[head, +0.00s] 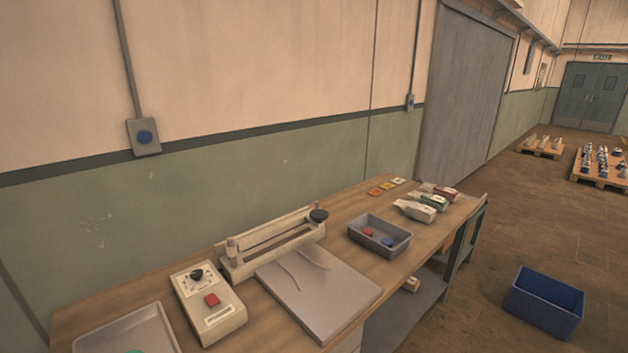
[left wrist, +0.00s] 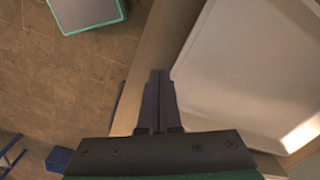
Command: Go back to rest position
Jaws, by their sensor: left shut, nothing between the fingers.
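My left gripper (left wrist: 159,98) shows in the left wrist view with its two dark fingers together and nothing between them. It is over the front edge of the wooden table, beside a pale tray (left wrist: 245,75). I cannot tell its height above the table. Neither gripper shows in the head view, and my right gripper is in no view.
On the workbench (head: 355,200) are a grey tray (head: 135,330), a control box with a red button (head: 208,302), a sealer-like device (head: 270,243), a flat grey plate (head: 318,288) and a grey bin (head: 380,236). A blue crate (head: 545,302) stands on the open floor at right.

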